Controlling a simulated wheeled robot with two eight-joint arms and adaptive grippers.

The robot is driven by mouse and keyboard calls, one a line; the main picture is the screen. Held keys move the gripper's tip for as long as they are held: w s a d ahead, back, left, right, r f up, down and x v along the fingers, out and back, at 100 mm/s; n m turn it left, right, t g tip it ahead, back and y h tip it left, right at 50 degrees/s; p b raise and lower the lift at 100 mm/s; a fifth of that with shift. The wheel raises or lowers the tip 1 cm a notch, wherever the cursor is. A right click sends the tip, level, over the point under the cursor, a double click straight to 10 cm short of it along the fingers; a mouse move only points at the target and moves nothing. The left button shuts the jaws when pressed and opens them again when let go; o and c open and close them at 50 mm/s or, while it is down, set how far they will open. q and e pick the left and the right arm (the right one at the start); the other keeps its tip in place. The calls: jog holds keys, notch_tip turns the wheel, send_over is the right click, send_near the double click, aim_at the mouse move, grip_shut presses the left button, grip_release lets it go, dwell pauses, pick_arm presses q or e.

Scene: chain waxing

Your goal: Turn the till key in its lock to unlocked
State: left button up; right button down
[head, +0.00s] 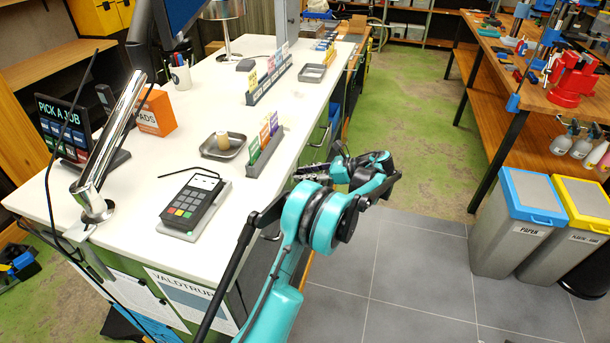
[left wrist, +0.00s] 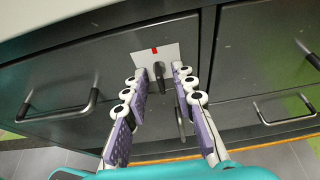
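The till key (left wrist: 160,75) shows in the left wrist view as a small dark piece standing out from a white plate (left wrist: 146,57) with a red mark at its top edge. The plate is on the dark drawer front under the counter. My left gripper (left wrist: 160,82) is open, with one finger on each side of the key; I cannot tell whether either touches it. A dark elongated piece (left wrist: 180,115) hangs below, between the fingers. In the head view my left gripper (head: 322,170) is at the counter's right side, and the key is hidden. My right gripper is not in view.
Drawer handles stick out at the left (left wrist: 60,110) and right (left wrist: 285,108) of the lock. The white counter (head: 140,275) overhangs the drawers and holds a card terminal (head: 190,203). Grey floor (head: 420,270) is clear to the right, before the bins (head: 515,225).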

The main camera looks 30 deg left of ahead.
pick_arm(q)
grip_shut()
jog(key=shift+n, duration=0.3)
jog(key=n+t+y+b, duration=0.1)
jog(key=n+t+b, duration=0.1)
jog(key=n, duration=0.2)
jog(key=n+t+y+b, duration=0.2)
jog(key=n, duration=0.2)
jog(key=s+f+n+t+y+b, duration=0.1)
jog(key=n+t, duration=0.1)
jog(key=n, duration=0.2)
jog(key=shift+n+y+b, duration=0.4)
dwell(0.5)
